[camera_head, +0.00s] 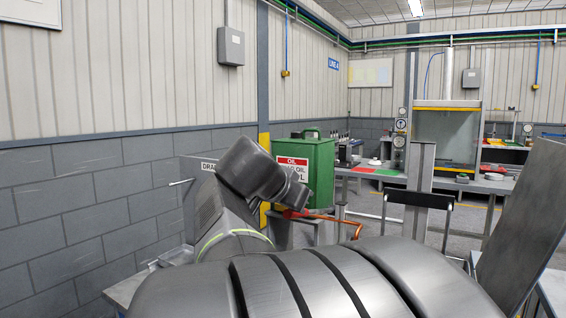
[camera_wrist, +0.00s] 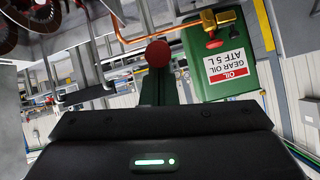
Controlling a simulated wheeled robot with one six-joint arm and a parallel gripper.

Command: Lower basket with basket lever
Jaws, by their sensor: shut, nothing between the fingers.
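A round red knob (camera_wrist: 158,53), which looks like the lever's end, is in the upper middle of the wrist view. My gripper (camera_wrist: 158,80) is shut and empty, its dark fingers pointing at the knob from below in that picture. I cannot tell whether they touch it. Rust-coloured rings (camera_wrist: 28,30) show at the top left of the wrist view beside grey metal parts; I cannot make out the basket clearly. In the head view my arm hides the gripper and most of the area around the lever.
A green gear oil container (camera_wrist: 232,52) with a brass tap (camera_wrist: 218,19) is close by on the right in the wrist view; the container (camera_head: 318,165) also stands by the wall in the head view. A copper-coloured pipe (camera_wrist: 135,40) passes near the knob. A dark panel (camera_head: 520,225) leans at the right.

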